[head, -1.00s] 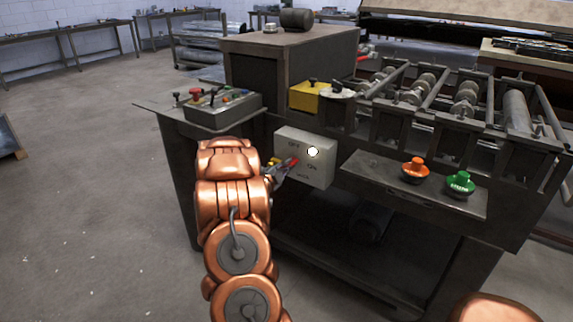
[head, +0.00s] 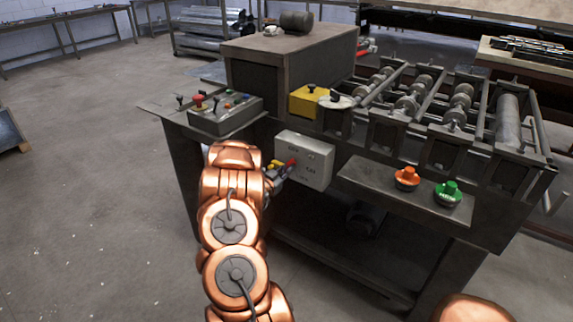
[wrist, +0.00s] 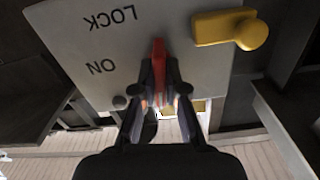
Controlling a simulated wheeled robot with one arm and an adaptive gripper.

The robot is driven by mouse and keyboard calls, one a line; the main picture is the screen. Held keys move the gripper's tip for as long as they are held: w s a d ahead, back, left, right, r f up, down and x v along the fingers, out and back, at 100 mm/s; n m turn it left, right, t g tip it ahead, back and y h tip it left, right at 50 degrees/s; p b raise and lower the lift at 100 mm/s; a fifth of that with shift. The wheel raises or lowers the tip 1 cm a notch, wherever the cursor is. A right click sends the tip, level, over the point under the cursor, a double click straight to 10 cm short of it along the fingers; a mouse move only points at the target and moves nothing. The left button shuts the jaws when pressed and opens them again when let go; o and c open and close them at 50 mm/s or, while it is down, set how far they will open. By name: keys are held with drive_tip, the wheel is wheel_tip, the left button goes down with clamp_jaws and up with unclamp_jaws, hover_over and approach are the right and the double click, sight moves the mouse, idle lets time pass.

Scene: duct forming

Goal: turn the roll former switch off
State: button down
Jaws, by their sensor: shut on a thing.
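The roll former switch is a grey box (head: 304,160) on the front of the machine, with small lettering on its face. In the wrist view its plate (wrist: 125,45) shows LOCK and ON upside down. A red switch handle (wrist: 159,55) sticks out between my fingers, and its red end (head: 291,163) also shows at the box's left side in the head view. A yellow lever (wrist: 230,28) sits beside it on the plate. My gripper (wrist: 160,92) is shut on the red handle; it also shows in the head view (head: 279,173), partly behind my arm.
A control box (head: 227,113) with a red button stands left of the switch. An orange button (head: 407,178) and a green button (head: 448,193) sit on the shelf to the right. Rollers (head: 415,95) run along the top. Open floor (head: 90,220) lies to the left.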

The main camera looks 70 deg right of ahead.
drive_tip(key=shift+r+n+p, duration=0.15)
drive_tip(key=shift+n+p, duration=0.45)
drive_tip(key=shift+n, duration=0.3)
drive_tip(key=c, duration=1.2)
unclamp_jaws()
drive_tip(key=v, duration=1.2)
